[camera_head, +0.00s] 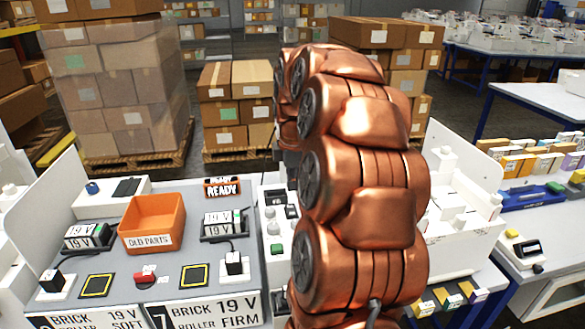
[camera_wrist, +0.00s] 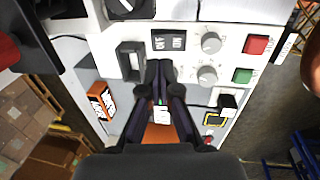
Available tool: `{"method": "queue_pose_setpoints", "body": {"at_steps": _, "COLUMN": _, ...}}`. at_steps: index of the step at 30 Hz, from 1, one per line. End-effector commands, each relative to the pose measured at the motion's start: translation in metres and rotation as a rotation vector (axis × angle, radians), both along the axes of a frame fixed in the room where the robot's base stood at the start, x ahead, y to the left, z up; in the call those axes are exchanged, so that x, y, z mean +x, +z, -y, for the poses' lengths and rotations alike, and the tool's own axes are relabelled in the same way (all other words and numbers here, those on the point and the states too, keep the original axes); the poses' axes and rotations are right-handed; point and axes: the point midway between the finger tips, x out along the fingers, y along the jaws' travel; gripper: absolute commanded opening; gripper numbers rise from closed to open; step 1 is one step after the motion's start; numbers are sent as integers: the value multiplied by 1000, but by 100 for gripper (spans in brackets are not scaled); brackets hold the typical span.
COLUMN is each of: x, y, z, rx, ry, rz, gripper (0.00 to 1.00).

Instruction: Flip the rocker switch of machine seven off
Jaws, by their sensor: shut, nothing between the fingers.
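The sign for machine seven (camera_head: 205,312), reading "BRICK ROLLER FIRM 19 V", stands at the bench's front edge in the head view. Behind it are a black block on a white plate (camera_head: 234,264) and a 19 V unit (camera_head: 223,222). I cannot tell which part is its rocker switch. My gripper (camera_wrist: 160,66) is shut and empty in the wrist view, its tips over a white panel (camera_wrist: 190,68). Just beyond the tips is a small black two-part piece (camera_wrist: 168,43); a black frame (camera_wrist: 130,60) lies to their left. Contact cannot be told. My arm hides the gripper in the head view.
The panel also carries grey knobs (camera_wrist: 211,42), a red button (camera_wrist: 256,44) and a green button (camera_wrist: 242,76). An orange OLD PARTS bin (camera_head: 152,222) and a small red piece (camera_head: 145,273) sit on the bench. An orange READY sign (camera_head: 222,187) stands behind.

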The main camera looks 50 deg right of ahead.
Motion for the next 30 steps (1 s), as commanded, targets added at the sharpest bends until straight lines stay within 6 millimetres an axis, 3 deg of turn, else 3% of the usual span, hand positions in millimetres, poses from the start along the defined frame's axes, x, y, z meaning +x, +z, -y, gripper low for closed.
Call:
{"method": "queue_pose_setpoints", "body": {"at_steps": 12, "x": 6, "y": -52, "z": 5, "rx": 4, "ry": 0, "rz": -4, "gripper": 0}}
{"method": "queue_pose_setpoints", "body": {"at_steps": 30, "x": 8, "y": -63, "z": 6, "rx": 2, "ry": 1, "rz": -2, "gripper": 0}}
